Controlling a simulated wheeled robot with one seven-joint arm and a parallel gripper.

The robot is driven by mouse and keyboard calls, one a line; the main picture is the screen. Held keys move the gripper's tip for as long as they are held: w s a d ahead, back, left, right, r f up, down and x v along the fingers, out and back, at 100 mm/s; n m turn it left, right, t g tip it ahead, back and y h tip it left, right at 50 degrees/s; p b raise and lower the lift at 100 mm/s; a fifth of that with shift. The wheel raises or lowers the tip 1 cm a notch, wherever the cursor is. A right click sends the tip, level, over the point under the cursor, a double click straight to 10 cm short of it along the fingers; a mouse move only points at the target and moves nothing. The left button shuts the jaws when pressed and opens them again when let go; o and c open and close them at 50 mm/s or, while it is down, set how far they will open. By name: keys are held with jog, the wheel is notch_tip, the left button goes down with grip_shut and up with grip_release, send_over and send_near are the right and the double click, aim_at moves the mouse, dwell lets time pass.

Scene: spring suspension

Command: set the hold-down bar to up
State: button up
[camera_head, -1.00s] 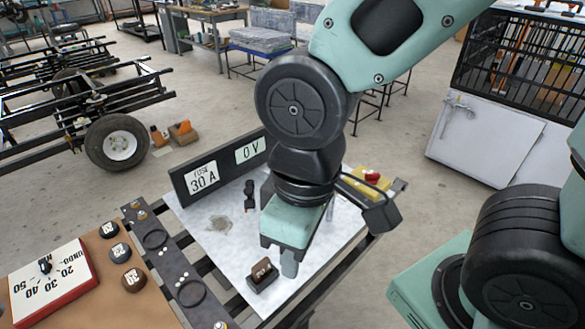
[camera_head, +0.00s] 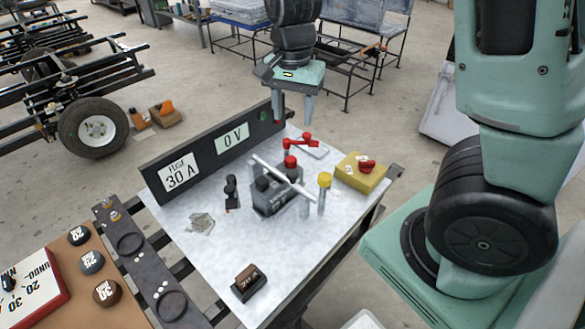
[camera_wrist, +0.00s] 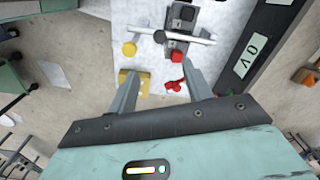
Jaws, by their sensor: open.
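The hold-down bar (camera_head: 283,180) is a pale rod lying across the dark grey block (camera_head: 270,196) on the white board. Its right end is near a yellow-capped post (camera_head: 325,182). In the wrist view the bar (camera_wrist: 150,33) crosses the block beside a red cap (camera_wrist: 177,57). I cannot tell whether it is clamped. My gripper (camera_head: 293,112) is open and empty, above the board's far edge, behind the bar and apart from it. In the wrist view its fingers (camera_wrist: 165,85) are spread, with the red lever (camera_wrist: 174,84) seen between them.
The red lever (camera_head: 300,141) and a yellow box with a red button (camera_head: 362,172) stand at the board's far right. A dark display panel (camera_head: 215,150) reads 30 A and 0 V. A brown fuse (camera_head: 249,280) is at the front.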

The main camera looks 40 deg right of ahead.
aim_at(293, 172)
notch_tip(293, 172, down, 17)
jog(key=b, duration=0.3)
jog(key=shift+s+r, duration=0.1)
jog(key=shift+r, duration=0.1)
grip_shut()
